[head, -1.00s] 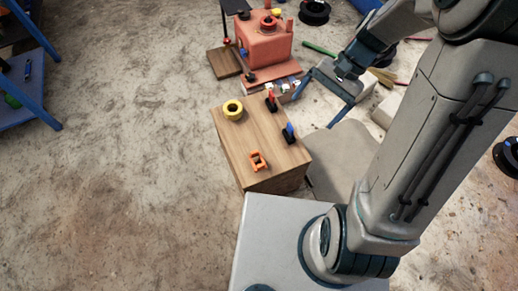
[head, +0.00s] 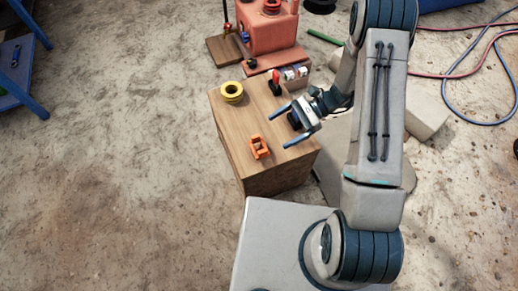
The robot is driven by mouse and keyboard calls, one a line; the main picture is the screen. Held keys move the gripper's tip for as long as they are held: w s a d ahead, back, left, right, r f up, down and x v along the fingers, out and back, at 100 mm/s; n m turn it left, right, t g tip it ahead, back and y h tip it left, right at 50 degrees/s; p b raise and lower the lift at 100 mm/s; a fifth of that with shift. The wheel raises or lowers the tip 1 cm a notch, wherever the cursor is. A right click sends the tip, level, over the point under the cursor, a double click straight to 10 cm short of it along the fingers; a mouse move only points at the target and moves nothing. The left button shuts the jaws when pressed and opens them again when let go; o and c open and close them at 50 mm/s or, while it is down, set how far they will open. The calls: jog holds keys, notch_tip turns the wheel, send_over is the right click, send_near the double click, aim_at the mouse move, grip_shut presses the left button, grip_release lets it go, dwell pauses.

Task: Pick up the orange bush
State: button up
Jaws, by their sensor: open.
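The orange bush (head: 259,147) is the small orange, open-framed piece on top of the wooden box (head: 239,122), near its front edge. My gripper (head: 280,130) is over the right part of the box top, its two blue-grey fingers spread and pointing left. It is open, with nothing held between the fingertips. The orange bush lies a little to the left of and below the fingertips in the picture, apart from them. The gap in height between fingers and box top is hard to tell.
A yellow ring (head: 231,92) and a red-handled piece (head: 275,83) stand on the box's far part. A blue-handled piece is mostly hidden by my gripper. The red machine (head: 268,35) stands behind. A blue shelf (head: 17,80) is far left; floor left of the box is clear.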

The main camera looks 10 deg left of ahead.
aim_at(254, 149)
jog(key=b+x, duration=0.1)
jog(key=x, duration=0.5)
jog(key=shift+f, duration=0.1)
jog(key=s+a+f+b, duration=0.2)
jog(key=a+f, duration=0.1)
jog(key=shift+s+a, duration=0.15)
jog(key=shift+a, duration=0.25)
jog(key=c, duration=1.2)
